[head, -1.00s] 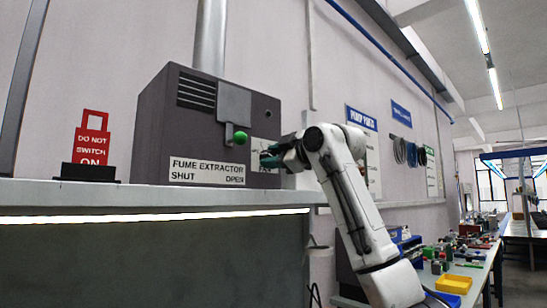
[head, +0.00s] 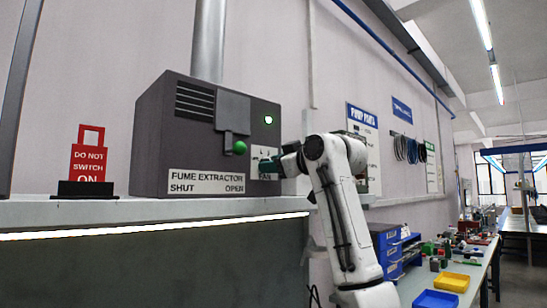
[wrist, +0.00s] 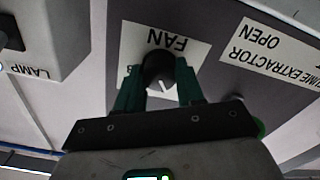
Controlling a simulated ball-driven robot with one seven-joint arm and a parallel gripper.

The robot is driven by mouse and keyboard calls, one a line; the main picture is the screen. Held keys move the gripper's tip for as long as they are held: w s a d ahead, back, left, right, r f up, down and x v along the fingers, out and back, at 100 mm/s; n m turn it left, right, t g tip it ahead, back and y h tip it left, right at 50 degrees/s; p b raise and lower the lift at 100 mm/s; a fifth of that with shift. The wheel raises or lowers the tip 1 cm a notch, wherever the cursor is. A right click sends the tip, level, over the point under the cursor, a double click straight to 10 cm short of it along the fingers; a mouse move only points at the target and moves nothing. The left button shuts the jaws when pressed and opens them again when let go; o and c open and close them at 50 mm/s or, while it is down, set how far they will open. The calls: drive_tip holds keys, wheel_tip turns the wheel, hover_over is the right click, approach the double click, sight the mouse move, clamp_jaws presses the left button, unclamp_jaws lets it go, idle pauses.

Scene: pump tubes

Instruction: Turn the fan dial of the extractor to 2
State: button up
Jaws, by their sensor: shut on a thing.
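The fume extractor (head: 155,135) is a dark grey box on the shelf in the head view. Its fan dial (wrist: 155,68) is a black knob on a white plate marked FAN (wrist: 183,45), upside down in the wrist view. My gripper (wrist: 159,78) is shut on the dial, a green finger on each side; it also shows at the extractor's right front in the head view (head: 270,165). The dial's white pointer line points down and slightly right in the wrist view. The fingers hide part of the scale, so I cannot tell which number it marks.
A green-knobbed slider (head: 240,147) sits above the SHUT–OPEN label (head: 205,183), near OPEN. A red DO NOT SWITCH ON tag (head: 88,160) stands left. A LAMP box (wrist: 35,40) is beside the extractor.

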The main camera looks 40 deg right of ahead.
drive_tip(key=m+p, duration=0.6)
drive_tip(key=m, duration=0.5)
drive_tip(key=shift+m+p, duration=0.3)
drive_tip(key=shift+f, duration=0.1)
drive_tip(key=shift+d, duration=0.1)
drive_tip(key=o, duration=1)
drive_tip(key=shift+o, duration=0.2)
drive_tip(key=s+b, duration=0.3)
drive_tip(key=s, duration=0.7)
drive_tip(key=shift+s+d, duration=0.2)
drive_tip(key=shift+s, duration=0.15)
